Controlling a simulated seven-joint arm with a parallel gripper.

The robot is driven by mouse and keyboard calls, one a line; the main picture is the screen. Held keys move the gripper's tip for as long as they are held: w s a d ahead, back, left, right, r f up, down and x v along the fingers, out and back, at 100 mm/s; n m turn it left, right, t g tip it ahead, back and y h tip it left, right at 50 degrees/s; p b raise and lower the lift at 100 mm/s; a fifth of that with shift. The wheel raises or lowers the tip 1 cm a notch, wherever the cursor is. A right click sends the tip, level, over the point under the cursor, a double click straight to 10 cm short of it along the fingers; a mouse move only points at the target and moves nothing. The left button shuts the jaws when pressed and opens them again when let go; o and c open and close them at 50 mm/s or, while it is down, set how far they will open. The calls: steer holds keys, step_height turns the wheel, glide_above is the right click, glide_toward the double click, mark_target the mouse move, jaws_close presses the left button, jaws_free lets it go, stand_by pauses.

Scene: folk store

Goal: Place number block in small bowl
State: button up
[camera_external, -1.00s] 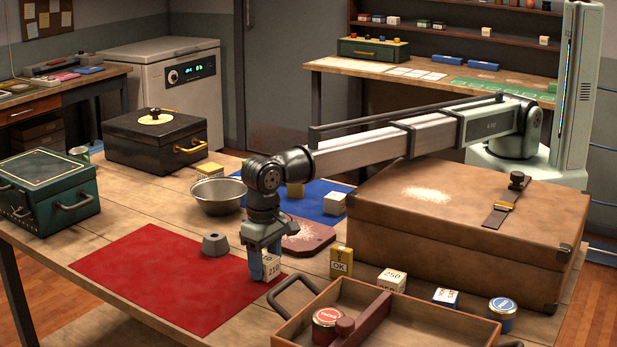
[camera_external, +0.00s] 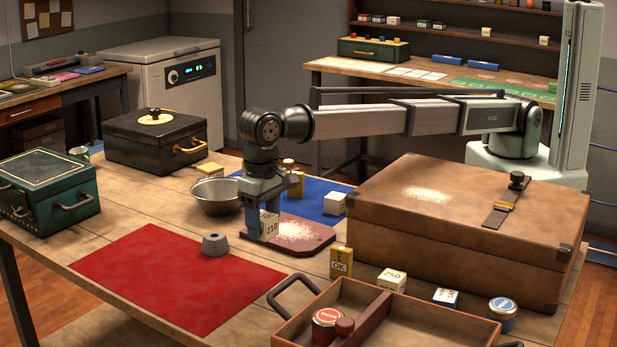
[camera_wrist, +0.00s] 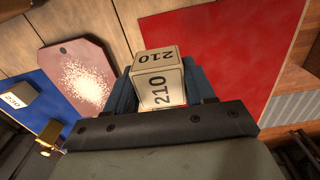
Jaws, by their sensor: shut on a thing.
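The cream number block (camera_external: 269,225), marked 210, is held between the fingers of my gripper (camera_external: 262,228). In the wrist view the block (camera_wrist: 159,80) sits between both blue-grey fingers, with "210" on two faces. My gripper is shut on it, above or beside the left end of the dark red board in the external view; its exact height is hard to tell. The small metal bowl (camera_external: 217,197) stands on the table just left of and behind my gripper, upright; its inside looks empty. The bowl does not show in the wrist view.
A grey weight (camera_external: 215,244) stands by the red mat (camera_external: 165,280). The dark red board (camera_external: 318,240) carries pale powder. A white block (camera_external: 335,204) is on the blue mat. A big brown case (camera_external: 465,235) and a tray (camera_external: 400,320) fill the right side.

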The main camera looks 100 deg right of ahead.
steer(key=w+d+m, duration=0.1)
steer(key=w+d, duration=0.3)
steer(key=d, duration=0.5)
steer(key=w+d+m, duration=0.1)
steer(key=w+d, duration=0.2)
steer(key=d, duration=0.7)
steer(key=m, duration=0.1)
glide_toward(220, 196)
steer(key=w+a+r, duration=0.1)
steer(key=a+r, duration=0.2)
steer(key=a, duration=0.2)
steer(key=f+n, duration=0.1)
steer(key=f, duration=0.2)
steer(key=f+n, duration=0.1)
steer(key=f, duration=0.3)
steer(key=s+f+n, duration=0.1)
steer(key=f, duration=0.2)
steer(key=shift+f, duration=0.35)
steer(key=shift+f, duration=0.15)
steer(key=o, duration=0.8)
steer(key=shift+c, duration=0.2)
